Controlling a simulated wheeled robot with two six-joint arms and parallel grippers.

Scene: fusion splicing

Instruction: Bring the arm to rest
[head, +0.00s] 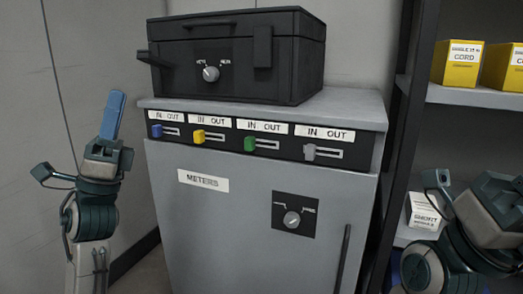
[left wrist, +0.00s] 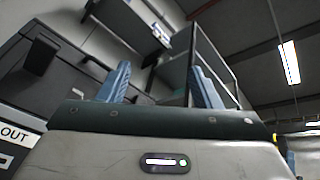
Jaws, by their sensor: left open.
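My left gripper (head: 113,115) points upward at the left of the head view, in front of the bare wall and left of the grey cabinet. Its blue fingers also show in the left wrist view (left wrist: 161,85), spread apart with nothing between them. It touches nothing. My right arm shows at the lower right of the head view, in front of the shelf; its fingertips are not visible.
A grey cabinet (head: 245,225) labelled METERS stands in the middle, with blue, yellow, green and grey sliders along its top edge. A black case (head: 240,55) sits on it. A white-labelled box (head: 424,214) is lower.

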